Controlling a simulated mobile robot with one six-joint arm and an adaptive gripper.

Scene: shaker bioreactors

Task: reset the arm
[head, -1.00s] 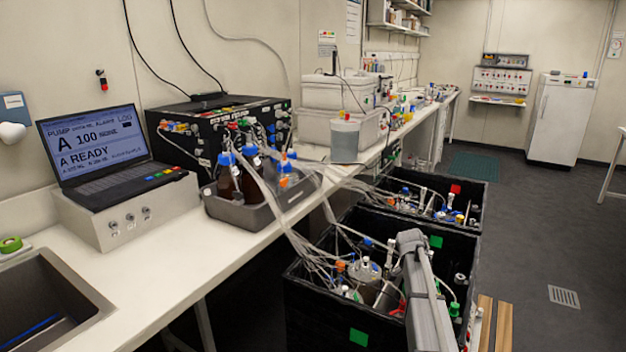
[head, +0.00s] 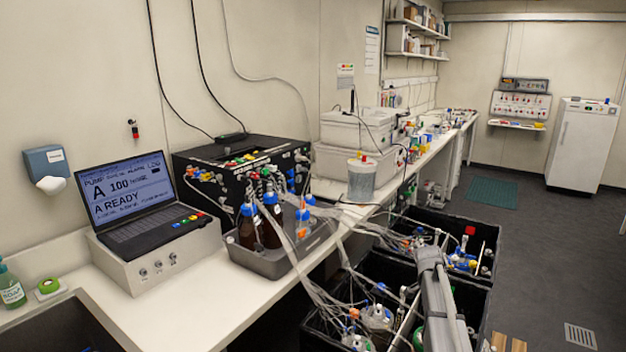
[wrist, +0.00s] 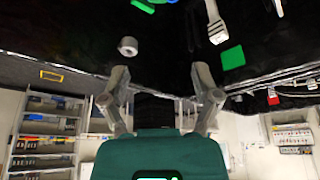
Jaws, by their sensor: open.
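My arm (head: 438,295) shows in the head view as a grey link. It reaches up from the bottom edge over the nearer black bin. My gripper (wrist: 162,78) shows in the wrist view with its two grey fingers spread wide apart. It is open, with nothing held between the fingers. The gripper itself cannot be made out in the head view.
The nearer black bin (head: 312,335) and a farther black bin (head: 487,217) hold bottles and tubing beside the bench. A grey tray (head: 275,263) with brown bottles and a laptop (head: 128,205) stand on the bench.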

